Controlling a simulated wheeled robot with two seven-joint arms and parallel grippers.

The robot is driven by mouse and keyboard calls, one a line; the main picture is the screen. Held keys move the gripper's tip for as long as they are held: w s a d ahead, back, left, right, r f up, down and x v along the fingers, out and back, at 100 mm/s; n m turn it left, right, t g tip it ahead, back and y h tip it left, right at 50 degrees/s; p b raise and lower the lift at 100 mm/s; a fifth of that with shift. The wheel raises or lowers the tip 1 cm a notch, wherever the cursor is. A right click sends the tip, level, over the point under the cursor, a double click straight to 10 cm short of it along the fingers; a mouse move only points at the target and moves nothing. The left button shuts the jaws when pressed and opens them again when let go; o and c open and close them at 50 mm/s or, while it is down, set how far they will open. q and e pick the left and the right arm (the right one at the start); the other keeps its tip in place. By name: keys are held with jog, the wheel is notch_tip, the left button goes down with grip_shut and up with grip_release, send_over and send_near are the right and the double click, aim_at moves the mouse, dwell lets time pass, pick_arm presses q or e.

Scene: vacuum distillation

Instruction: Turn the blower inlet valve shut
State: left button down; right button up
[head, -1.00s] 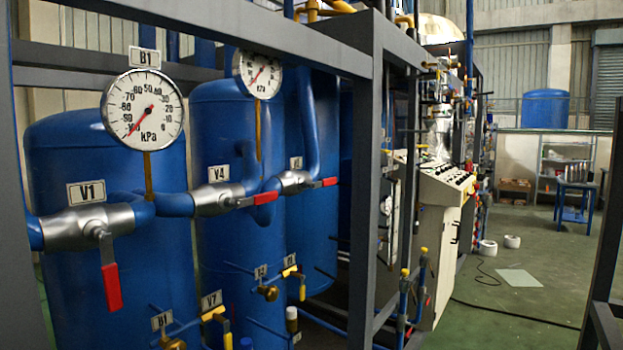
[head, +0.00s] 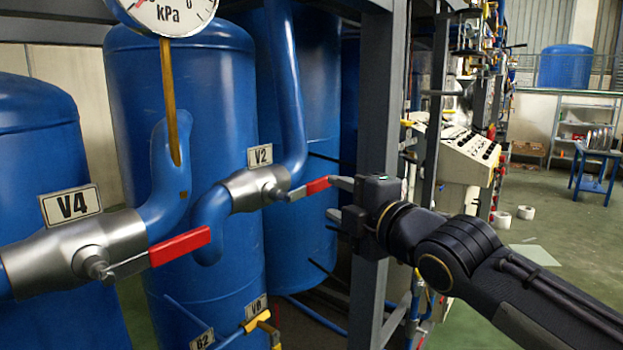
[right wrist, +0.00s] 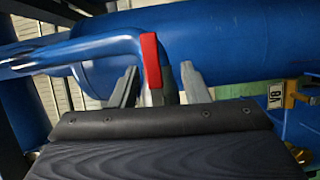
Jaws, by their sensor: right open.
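The V2 valve (head: 250,188) has a silver body on a blue pipe and a red-tipped lever (head: 318,185) pointing right, roughly along the pipe. My right gripper (head: 332,197) is open at the lever's tip, coming in from the right. In the right wrist view, the red lever end (right wrist: 151,60) shows between the two grey fingers (right wrist: 158,88), nearer the left one; contact cannot be told. The V4 valve (head: 85,250), also with a red lever (head: 180,246), is at lower left. No label says which is the blower inlet valve. My left gripper is not in view.
A grey frame post (head: 378,130) stands right behind my right gripper. Blue tanks (head: 180,90) stand behind the pipes. A pressure gauge (head: 175,12) hangs at top left. Small yellow-handled valves (head: 262,325) are below. Open green floor (head: 545,225) lies at right.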

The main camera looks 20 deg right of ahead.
aim_at(321, 186)
jog(key=shift+n, duration=0.3)
jog(key=w, duration=0.5)
jog(key=w+a+r+p, duration=0.1)
jog(key=w, duration=0.1)
jog(key=shift+w+a, duration=0.1)
jog(key=shift+w, duration=0.3)
jog(key=shift+s, duration=0.1)
grip_shut()
